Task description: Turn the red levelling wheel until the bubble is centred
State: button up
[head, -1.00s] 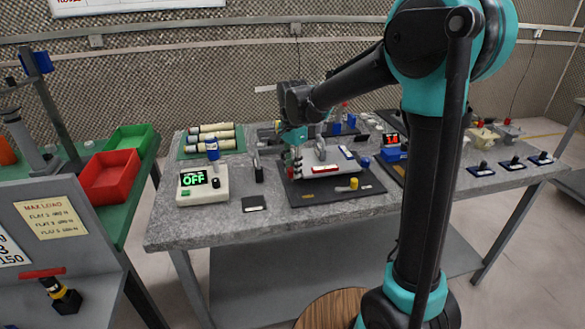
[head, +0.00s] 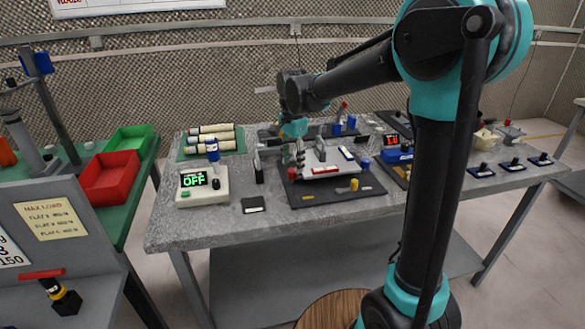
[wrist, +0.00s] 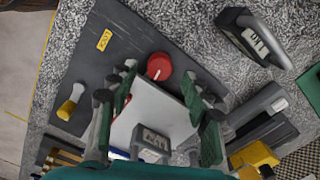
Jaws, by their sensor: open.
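The red wheel (wrist: 159,66) sits at the edge of a white plate (wrist: 155,108) on a dark base board (wrist: 95,75). In the head view the red wheel (head: 292,173) shows at the plate's left end, just below my fingers. My gripper (wrist: 160,76) is open, with one green-padded finger on each side of the wheel and plate in the wrist view. In the head view my gripper (head: 297,150) hangs over the plate's left end. No contact with the wheel shows. A grey labelled block (wrist: 152,140) lies on the plate. I cannot make out the bubble.
A yellow knob (wrist: 70,102) stands on the base board. A dark handled object (wrist: 255,35) stands beside the board. A display box reading OFF (head: 202,185) stands left on the grey table (head: 230,225). The table's front strip is clear.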

aim_at(292, 170)
notch_tip(292, 170, up, 9)
dwell(0.3)
jog(key=shift+s, duration=0.1)
